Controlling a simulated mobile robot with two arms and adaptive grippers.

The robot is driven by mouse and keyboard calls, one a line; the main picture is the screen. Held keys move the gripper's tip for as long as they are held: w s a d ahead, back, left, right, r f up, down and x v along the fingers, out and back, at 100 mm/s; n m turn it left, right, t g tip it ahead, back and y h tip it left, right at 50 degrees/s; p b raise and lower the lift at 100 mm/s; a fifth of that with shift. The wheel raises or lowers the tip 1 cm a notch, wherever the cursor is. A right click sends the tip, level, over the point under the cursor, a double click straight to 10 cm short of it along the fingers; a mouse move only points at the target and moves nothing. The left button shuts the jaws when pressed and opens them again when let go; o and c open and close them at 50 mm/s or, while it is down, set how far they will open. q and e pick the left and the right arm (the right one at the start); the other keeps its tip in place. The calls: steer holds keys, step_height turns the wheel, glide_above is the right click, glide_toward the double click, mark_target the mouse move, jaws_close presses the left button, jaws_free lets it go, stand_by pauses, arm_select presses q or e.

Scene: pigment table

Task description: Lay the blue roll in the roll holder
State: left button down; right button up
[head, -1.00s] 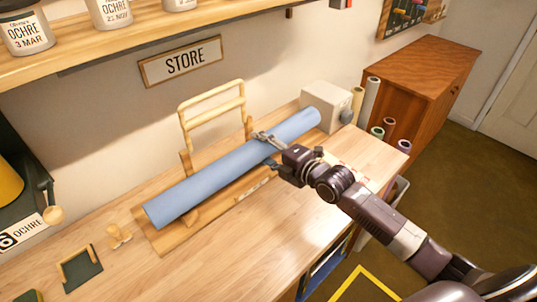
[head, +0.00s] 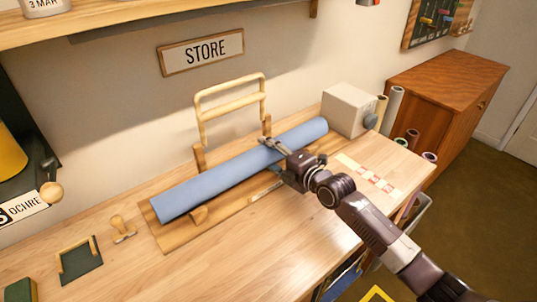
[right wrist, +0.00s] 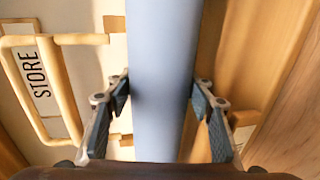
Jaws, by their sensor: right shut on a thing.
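The blue roll (head: 215,183) is a long smooth cylinder lying slantwise across the wooden roll holder (head: 172,237). The holder has a base plank, upright posts behind the roll and a raised hoop-like bar (head: 232,96). A rounded wooden support shows in front of the roll near its left end. Whether the roll rests fully in the supports is hidden. My right gripper (head: 273,152) is shut on the roll, right of its middle. In the right wrist view its fingers flank the roll (right wrist: 160,80) on both sides. My left gripper is not in view.
A grey-white box with a knob (head: 348,110) stands by the roll's right end. A wooden stamp (head: 122,229) and a dark green tray (head: 80,262) are at the left. Several upright rolls stand beyond the table's right edge. The front tabletop is mostly clear.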

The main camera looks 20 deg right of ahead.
steer(key=o, duration=1.3)
steer(key=shift+f, duration=0.15)
steer(key=shift+c, duration=0.2)
steer(key=shift+o, duration=0.4)
steer(key=shift+s+a+f, duration=0.1)
steer(key=shift+a+f, duration=0.05)
steer(key=shift+f, duration=0.15)
steer(key=shift+s+f, duration=0.15)
steer(key=shift+f, duration=0.05)
steer(key=v, duration=0.7)
steer(key=r+v, duration=0.1)
steer(key=v, duration=0.2)
steer(key=shift+d, duration=0.4)
steer(key=shift+s+d+r, duration=0.15)
steer(key=shift+s+r, duration=0.4)
steer(key=shift+s, duration=0.05)
